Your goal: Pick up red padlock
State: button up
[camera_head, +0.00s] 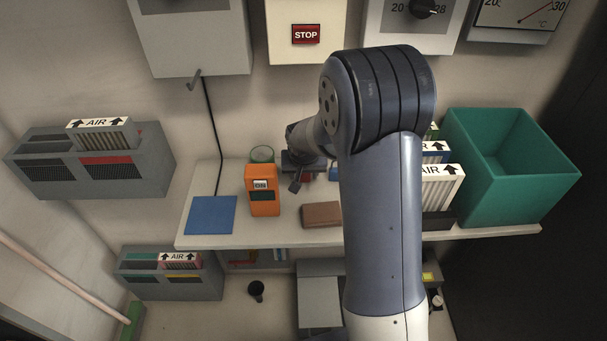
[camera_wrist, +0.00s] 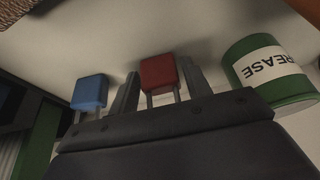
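The red padlock (camera_wrist: 158,72) is in the middle of the wrist view, with its shackle toward my gripper (camera_wrist: 158,78). One finger is on each side of the padlock, close to its sides. I cannot tell whether the fingers touch it or leave a small gap. In the head view my gripper (camera_head: 297,184) is low over the shelf, behind the orange device's right side, and mostly hides the red padlock.
A blue padlock (camera_wrist: 90,91) stands just left of the left finger. A green grease can (camera_wrist: 270,76) stands close on the right. On the shelf (camera_head: 270,235) are an orange device (camera_head: 263,195), a brown block (camera_head: 321,214) and a green bin (camera_head: 500,185).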

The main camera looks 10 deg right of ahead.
jog(key=c, duration=0.7)
jog(key=shift+c, duration=0.2)
jog(key=shift+r, duration=0.15)
notch_tip(320, 180, up, 10)
jog(key=shift+f, duration=0.1)
